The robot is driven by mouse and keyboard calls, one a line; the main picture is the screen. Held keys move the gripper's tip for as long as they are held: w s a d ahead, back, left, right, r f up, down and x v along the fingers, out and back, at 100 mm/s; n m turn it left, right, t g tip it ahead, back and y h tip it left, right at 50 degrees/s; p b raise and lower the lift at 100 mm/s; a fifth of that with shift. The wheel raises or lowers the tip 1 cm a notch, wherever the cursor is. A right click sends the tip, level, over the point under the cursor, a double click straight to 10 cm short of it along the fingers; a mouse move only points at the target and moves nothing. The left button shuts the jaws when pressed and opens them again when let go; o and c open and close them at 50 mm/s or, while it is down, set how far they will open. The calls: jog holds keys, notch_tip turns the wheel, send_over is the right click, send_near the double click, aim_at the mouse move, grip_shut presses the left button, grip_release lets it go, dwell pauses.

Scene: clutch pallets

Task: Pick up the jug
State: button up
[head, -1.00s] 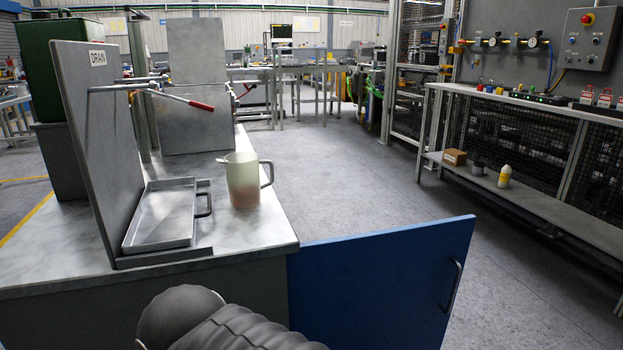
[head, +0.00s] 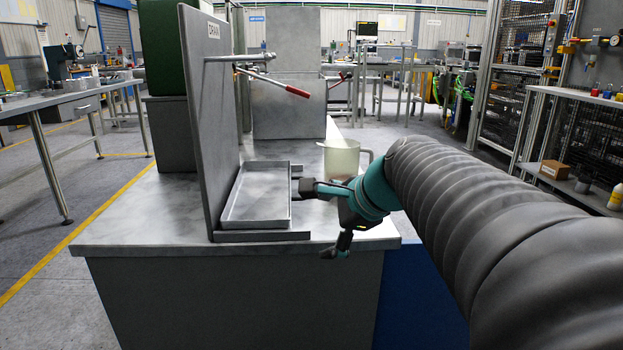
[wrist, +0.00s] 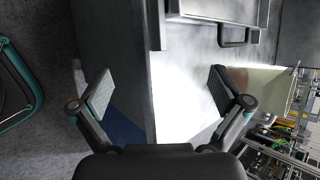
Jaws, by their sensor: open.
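The pale, translucent jug (head: 340,158) stands upright on the bench top, right of the metal tray, with its handle to the right. My arm hides its lower part in the head view. In the wrist view the jug (wrist: 262,92) is at the right, partly behind one finger. My gripper (head: 324,219) is open and empty at the bench's near right edge, on the near side of the jug. In the wrist view its fingers (wrist: 160,92) are spread apart over the bench edge, with the jug outside them.
The shallow metal tray (head: 250,222) with a side handle lies left of my gripper against the upright DRAIN panel (head: 211,120). A lever with a red grip (head: 297,91) sticks out above the tray.

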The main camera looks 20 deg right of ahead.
aim_at(352, 165)
jog(key=w+d+r+m, duration=0.1)
jog(key=w+d+m, duration=0.1)
jog(key=w+d+r+m+t, duration=0.1)
jog(key=d+m, duration=0.1)
jog(key=d, duration=0.1)
jog(key=w+d+r+m+t+b, duration=0.1)
jog(key=w+d+m, duration=0.1)
jog(key=m, duration=0.1)
jog(key=shift+w+d, duration=0.2)
jog(key=shift+w, duration=0.1)
jog(key=w+d+r+m+t+b, duration=0.1)
jog(key=w+d+r+m+t, duration=0.25)
jog(key=d+m, duration=0.4)
jog(key=shift+n+g, duration=0.25)
jog(key=shift+g, duration=0.1)
jog(key=x, duration=0.7)
jog(key=shift+w+d+b, duration=0.25)
jog(key=shift+d+b, duration=0.05)
jog(key=shift+b, duration=0.05)
jog(key=shift+d+x, duration=0.2)
jog(key=shift+x, duration=2.85)
jog(key=c, duration=1.1)
jog(key=shift+r, duration=0.25)
